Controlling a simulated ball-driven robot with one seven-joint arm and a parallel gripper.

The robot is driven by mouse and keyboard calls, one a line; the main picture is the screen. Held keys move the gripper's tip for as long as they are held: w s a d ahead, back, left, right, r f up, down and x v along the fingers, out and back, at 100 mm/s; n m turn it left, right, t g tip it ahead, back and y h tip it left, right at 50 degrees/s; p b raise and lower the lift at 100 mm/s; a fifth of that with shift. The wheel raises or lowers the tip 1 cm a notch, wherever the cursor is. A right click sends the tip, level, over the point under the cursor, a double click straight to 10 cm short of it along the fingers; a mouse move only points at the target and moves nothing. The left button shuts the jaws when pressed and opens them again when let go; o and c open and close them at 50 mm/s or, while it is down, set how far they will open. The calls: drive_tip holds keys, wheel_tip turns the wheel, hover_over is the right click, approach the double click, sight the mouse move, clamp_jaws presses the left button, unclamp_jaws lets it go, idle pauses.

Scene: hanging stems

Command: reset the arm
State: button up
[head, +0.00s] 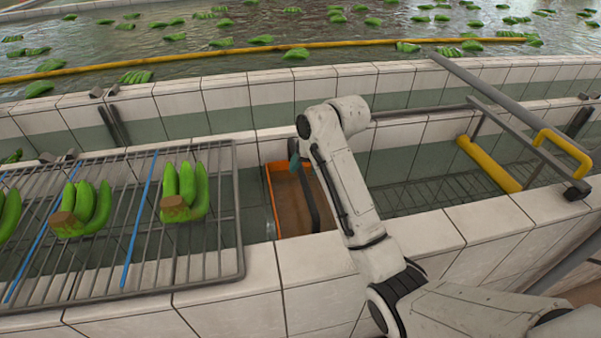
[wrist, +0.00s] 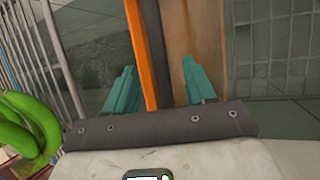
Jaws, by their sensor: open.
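My arm (head: 345,185) reaches up from the lower right in the head view and bends down over the tiled wall. My gripper (wrist: 158,85) shows in the wrist view with its two teal fingers wide apart and nothing between them. In the head view the gripper is mostly hidden behind my arm; a bit of teal shows beside the wrist. Beyond the fingers is an orange-edged crate (head: 268,190) with a brown inside. I cannot tell how far above the crate the fingers are.
A wire rack (head: 225,240) on the left holds green banana clusters (head: 185,192) between blue dividers (head: 139,220). A tiled wall (head: 310,262) runs along the front. Metal rails and a yellow bar (head: 488,163) stand at the right. Behind lies a water tank with many floating bananas.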

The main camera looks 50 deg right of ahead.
drive_tip(key=v, duration=0.5)
drive_tip(key=shift+s+r, duration=0.1)
drive_tip(key=shift+r, duration=0.05)
